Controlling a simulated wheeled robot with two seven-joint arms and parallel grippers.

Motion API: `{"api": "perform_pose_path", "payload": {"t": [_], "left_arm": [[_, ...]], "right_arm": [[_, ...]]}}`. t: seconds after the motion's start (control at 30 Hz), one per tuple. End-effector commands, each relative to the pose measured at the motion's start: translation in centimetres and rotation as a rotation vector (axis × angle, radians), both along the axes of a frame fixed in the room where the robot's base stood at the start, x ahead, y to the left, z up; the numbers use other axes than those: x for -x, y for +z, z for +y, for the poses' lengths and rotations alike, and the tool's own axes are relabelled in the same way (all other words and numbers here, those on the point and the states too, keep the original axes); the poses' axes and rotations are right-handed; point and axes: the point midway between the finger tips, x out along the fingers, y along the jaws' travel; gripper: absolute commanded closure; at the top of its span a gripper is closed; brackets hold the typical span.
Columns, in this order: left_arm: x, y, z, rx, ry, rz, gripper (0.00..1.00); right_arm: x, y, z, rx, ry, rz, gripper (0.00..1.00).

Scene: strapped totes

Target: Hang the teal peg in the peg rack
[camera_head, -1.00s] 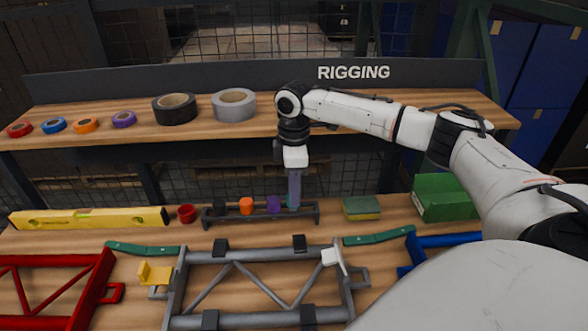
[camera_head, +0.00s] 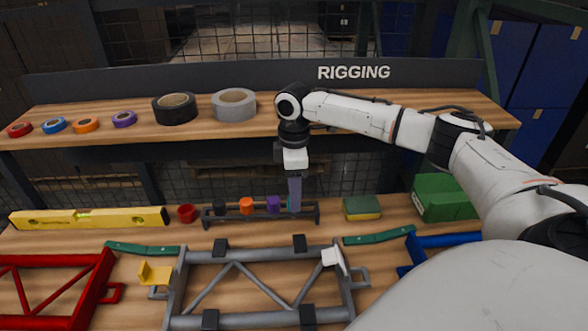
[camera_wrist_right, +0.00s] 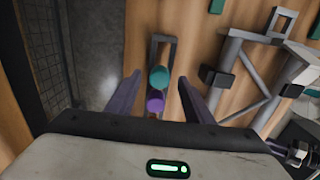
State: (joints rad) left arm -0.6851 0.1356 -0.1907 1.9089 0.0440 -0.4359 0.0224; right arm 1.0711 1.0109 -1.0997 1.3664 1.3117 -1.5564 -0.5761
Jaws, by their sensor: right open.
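The teal peg (camera_wrist_right: 159,77) stands in the peg rack, between the fingers of my right gripper (camera_wrist_right: 158,88) in the wrist view. A gap shows on each side of it. The gripper is open and points down over the right part of the rack. In the head view the right gripper (camera_head: 294,204) hides most of the teal peg. The dark peg rack (camera_head: 260,220) stands on the workbench, and its end also shows in the wrist view (camera_wrist_right: 163,41). A purple peg (camera_head: 273,203), an orange peg (camera_head: 246,205) and a black peg (camera_head: 219,208) stand left of it. My left gripper is out of view.
A red cup (camera_head: 187,213) and a yellow level (camera_head: 90,218) are left of the rack. A sponge (camera_head: 362,208) and a green bin (camera_head: 445,198) are to the right. A grey frame (camera_head: 262,256) lies in front. The shelf (camera_head: 330,115) with tape rolls is behind.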

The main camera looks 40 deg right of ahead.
Motion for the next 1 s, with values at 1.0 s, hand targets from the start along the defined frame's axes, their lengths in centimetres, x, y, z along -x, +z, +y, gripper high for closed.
{"api": "perform_pose_path", "payload": {"t": [1.0], "left_arm": [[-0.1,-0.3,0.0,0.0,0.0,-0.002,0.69]], "right_arm": [[0.0,10.2,0.0,0.0,-0.001,-0.001,0.53]]}}
